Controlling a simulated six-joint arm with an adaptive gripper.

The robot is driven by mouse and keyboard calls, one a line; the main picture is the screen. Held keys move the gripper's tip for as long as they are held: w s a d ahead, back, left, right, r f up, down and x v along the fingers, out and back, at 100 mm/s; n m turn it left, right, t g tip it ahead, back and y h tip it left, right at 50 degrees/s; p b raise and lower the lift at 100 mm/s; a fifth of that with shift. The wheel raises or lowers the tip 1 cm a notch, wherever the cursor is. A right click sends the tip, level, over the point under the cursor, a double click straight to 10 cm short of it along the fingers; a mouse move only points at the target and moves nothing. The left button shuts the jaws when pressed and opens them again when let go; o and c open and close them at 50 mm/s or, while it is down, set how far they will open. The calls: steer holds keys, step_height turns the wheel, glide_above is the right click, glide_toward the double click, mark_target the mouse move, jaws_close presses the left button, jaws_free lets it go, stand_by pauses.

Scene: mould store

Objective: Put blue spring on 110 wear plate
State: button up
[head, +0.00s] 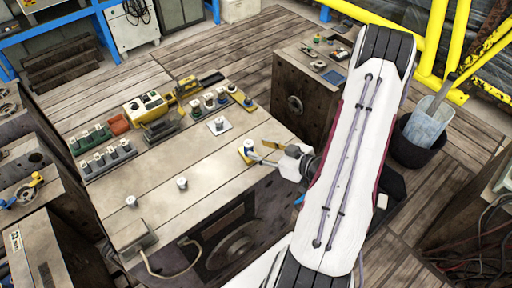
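My gripper (262,153) is above the right side of the wooden workbench, its fingers pointing left. A gap shows between the fingers, but their tips are too small to tell whether they grip anything. At the tips is a small white-topped piece (248,144) with yellow and blue around it; I cannot tell whether they touch. A pale plate (226,130) with a grey post lies just up-left of it. No number is readable, so I cannot tell which plate is 110. I cannot make out the blue spring for certain.
Racks of small posts (107,163), a yellow machine-like block (146,106) and a row of posts (209,102) fill the bench's back and left. Single white posts (181,183) stand in front. The front middle is mostly clear.

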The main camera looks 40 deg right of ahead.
steer(key=shift+v, duration=2.85)
steer(key=w+d+r+n+g+h, duration=0.1)
steer(key=w+d+r+g+h, duration=0.2)
steer(key=w+r+g+h, duration=0.35)
steer(key=s+a+r+m, duration=0.15)
steer(key=a+r, duration=0.35)
steer(key=r, duration=0.6)
steer(key=s+a+r+y, duration=0.1)
steer(key=s+a+r, duration=0.2)
steer(key=s+a, duration=0.2)
steer(key=s+a+r+m+g+y, duration=0.1)
steer(key=s+a+r, duration=0.2)
steer(key=s+a, duration=0.3)
steer(key=s+a+r+y, duration=0.2)
steer(key=s+a, duration=0.3)
steer(key=a, duration=0.7)
steer(key=shift+v, duration=0.8)
steer(key=shift+w+m, duration=0.1)
steer(key=shift+m, duration=0.15)
